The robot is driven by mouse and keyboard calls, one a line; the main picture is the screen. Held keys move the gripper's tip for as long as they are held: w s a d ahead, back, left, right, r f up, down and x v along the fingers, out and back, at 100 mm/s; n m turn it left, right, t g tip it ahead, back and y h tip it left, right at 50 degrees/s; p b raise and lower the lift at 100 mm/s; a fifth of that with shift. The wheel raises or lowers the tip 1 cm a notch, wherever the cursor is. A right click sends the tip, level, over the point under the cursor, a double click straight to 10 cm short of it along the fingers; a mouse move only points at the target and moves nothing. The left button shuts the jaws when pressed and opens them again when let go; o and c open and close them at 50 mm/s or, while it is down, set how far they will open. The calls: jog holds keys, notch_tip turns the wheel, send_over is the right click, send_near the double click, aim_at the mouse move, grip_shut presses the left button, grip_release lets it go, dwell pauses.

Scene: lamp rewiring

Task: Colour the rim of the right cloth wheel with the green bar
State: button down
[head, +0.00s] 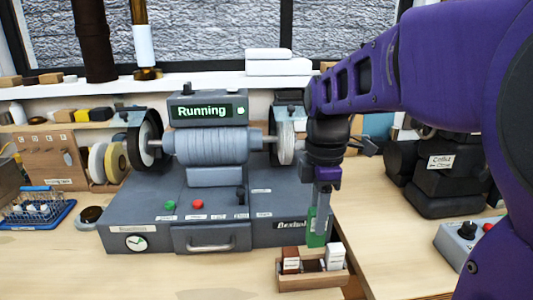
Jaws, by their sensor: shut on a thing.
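The polishing machine (211,150) stands on the bench, and its display reads "Running". The right cloth wheel (287,140) is pale and sits at the right end of the shaft, partly hidden behind my arm. The green bar (316,238) is upright in my gripper (321,208), which is shut on it. My gripper is below and to the right of the right wheel, in front of the machine's right end. The bar is apart from the wheel, just behind and above the small wooden box. Where the bar's lower end meets or clears the box is hard to tell.
The wooden box (312,283) at the front holds a brown and a white bar. A black machine (437,178) and a grey control box (467,240) stand right. A blue tray (38,213) lies left.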

jog(key=shift+w, duration=0.15)
jog(key=shift+w+m, duration=0.3)
jog(key=shift+m, duration=0.2)
jog(key=w+m+t, duration=0.2)
jog(key=w+m, duration=0.1)
jog(key=m, duration=0.1)
jog(key=w+a+r+m+t+b, duration=0.1)
jog(key=w+m, duration=0.3)
jog(key=m, duration=0.1)
jog(key=w+m+t+y+b, duration=0.1)
jog(key=w+m+t, duration=0.1)
jog(key=w+m, duration=0.2)
jog(key=shift+w+a+r+m+t, duration=0.1)
jog(key=shift+a+r+m+t, duration=0.25)
jog(key=shift+m, duration=0.35)
jog(key=w+m+t+h, duration=0.1)
jog(key=w+m, duration=0.1)
jog(key=w, duration=0.4)
jog(key=shift+a+r+m+p, duration=0.15)
jog(key=shift+r+m+p, duration=0.15)
jog(key=shift+w+r+p, duration=0.4)
jog(key=shift+w+p, duration=0.1)
jog(key=shift+p, duration=0.05)
